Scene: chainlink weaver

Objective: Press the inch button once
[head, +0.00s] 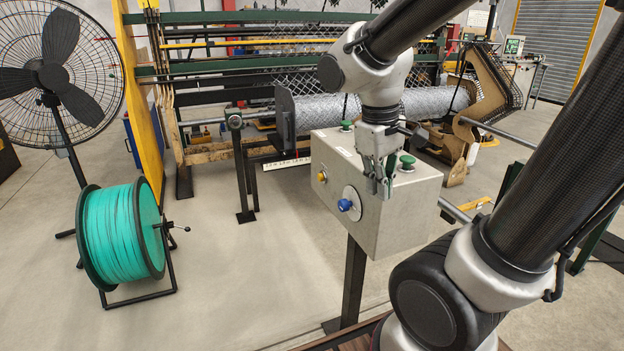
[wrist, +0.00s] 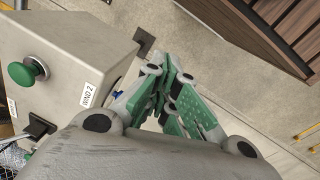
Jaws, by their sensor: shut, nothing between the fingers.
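A grey control box (head: 392,222) stands on a dark post. Its front face has a yellow button (head: 322,177) and a blue knob (head: 345,205) on a round pale plate. Two green mushroom buttons sit on top, one farther back (head: 346,126) and one at the right (head: 407,162). I cannot read which one is marked inch. In the wrist view a green button (wrist: 28,72) shows beside a label that seems to read "WIND 2". My gripper (head: 382,192) is shut and empty, pointing down close to the box, right of the blue knob. I cannot tell whether it touches the box.
A reel of green wire (head: 125,235) on a stand and a black fan (head: 55,75) are at the left. Behind the box is the weaving machine with a mesh roll (head: 325,112). The floor between reel and box is clear.

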